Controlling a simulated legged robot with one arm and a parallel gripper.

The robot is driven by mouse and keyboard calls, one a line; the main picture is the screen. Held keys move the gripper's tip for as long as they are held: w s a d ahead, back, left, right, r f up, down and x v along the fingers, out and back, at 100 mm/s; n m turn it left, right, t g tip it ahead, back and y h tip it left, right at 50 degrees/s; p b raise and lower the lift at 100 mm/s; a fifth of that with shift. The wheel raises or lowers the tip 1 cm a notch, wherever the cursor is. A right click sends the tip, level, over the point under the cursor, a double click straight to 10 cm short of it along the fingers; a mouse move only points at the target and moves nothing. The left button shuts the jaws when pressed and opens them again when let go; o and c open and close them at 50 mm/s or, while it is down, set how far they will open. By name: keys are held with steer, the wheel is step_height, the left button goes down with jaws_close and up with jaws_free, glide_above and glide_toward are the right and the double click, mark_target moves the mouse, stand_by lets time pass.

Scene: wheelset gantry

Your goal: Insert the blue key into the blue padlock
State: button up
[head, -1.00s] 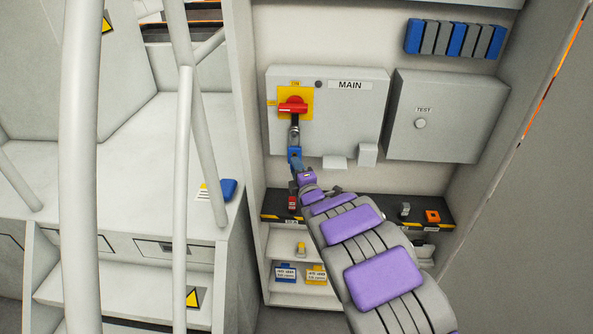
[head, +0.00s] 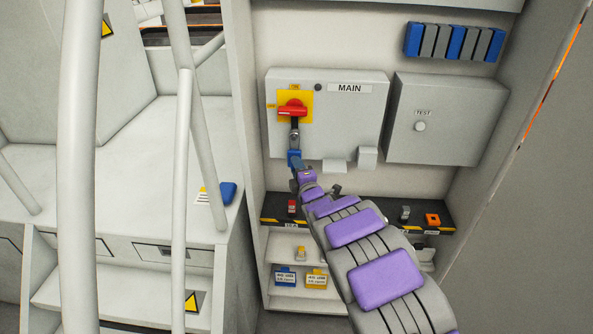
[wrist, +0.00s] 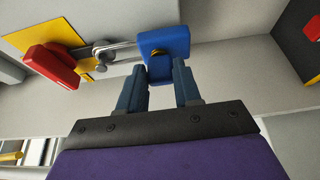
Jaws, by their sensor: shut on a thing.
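The blue padlock (head: 294,157) hangs below the red switch handle (head: 292,110) on the yellow plate of the MAIN box. In the wrist view the padlock body (wrist: 165,40) is at top centre, with its metal shackle running left toward the red handle (wrist: 50,65). My gripper (head: 297,166) is just below the padlock; in the wrist view its fingers (wrist: 163,72) point at the padlock's underside. A brass-coloured spot shows at the padlock's underside; I cannot tell how far the key is in.
The MAIN box (head: 350,125) and TEST box (head: 435,120) are on the back wall. A dark shelf (head: 345,210) below holds a red padlock (head: 291,207) and an orange item (head: 432,219). Lower down are a yellow padlock (head: 301,253) and blue and yellow tags. White rails stand left.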

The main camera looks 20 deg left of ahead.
steer(key=shift+w, duration=0.1)
steer(key=o, duration=1.1)
steer(key=p+v, duration=0.3)
steer(key=v, duration=1.4)
steer(key=shift+f, duration=0.1)
stand_by(0.4)
